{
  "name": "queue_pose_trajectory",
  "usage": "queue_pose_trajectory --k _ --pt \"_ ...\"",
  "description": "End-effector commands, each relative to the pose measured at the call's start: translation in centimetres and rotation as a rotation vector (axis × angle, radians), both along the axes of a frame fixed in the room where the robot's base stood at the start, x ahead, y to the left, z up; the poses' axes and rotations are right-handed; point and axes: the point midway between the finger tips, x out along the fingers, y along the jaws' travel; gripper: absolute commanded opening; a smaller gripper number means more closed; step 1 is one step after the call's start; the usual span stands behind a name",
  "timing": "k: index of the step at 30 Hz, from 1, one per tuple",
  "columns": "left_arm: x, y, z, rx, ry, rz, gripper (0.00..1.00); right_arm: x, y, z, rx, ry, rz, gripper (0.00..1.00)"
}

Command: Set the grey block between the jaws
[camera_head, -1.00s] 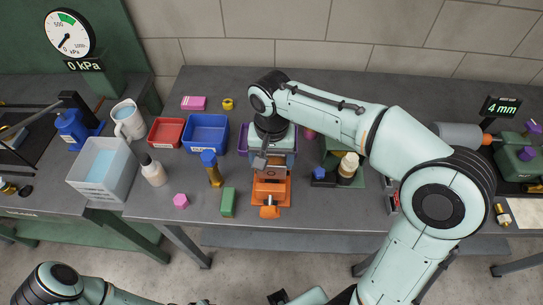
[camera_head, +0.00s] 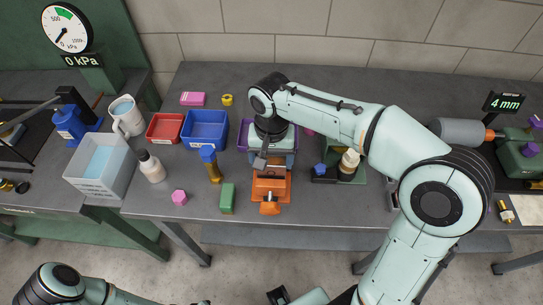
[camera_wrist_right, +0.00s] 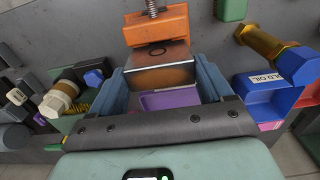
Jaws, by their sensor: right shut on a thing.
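The grey block (camera_wrist_right: 160,76) shows in the right wrist view between the two blue-grey fingers of my right gripper (camera_wrist_right: 162,82), which is shut on it. The orange vice (camera_head: 270,188) stands near the front edge of the table in the head view. My right gripper (camera_head: 268,158) is right over the back part of the vice and hides most of the block and the jaws. In the wrist view the orange vice (camera_wrist_right: 156,27) is just beyond the block; I cannot tell whether they touch.
A purple tray (camera_head: 243,134) is partly hidden behind my right gripper. A green block (camera_head: 228,198) and a brass bolt with a blue head (camera_head: 211,165) stand left of the vice. A blue bin (camera_head: 206,130) and red bin (camera_head: 165,128) lie farther left.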

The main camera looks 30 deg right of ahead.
Motion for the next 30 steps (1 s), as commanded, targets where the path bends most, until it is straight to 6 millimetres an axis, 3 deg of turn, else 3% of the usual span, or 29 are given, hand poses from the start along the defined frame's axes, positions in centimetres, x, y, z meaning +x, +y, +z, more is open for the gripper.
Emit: queue_pose_trajectory --k 30 --pt "-0.9 0.0 -1.6 0.0 0.01 0.0 0.43 0.0 0.0 -2.1 0.0 -0.002 0.0 0.43"
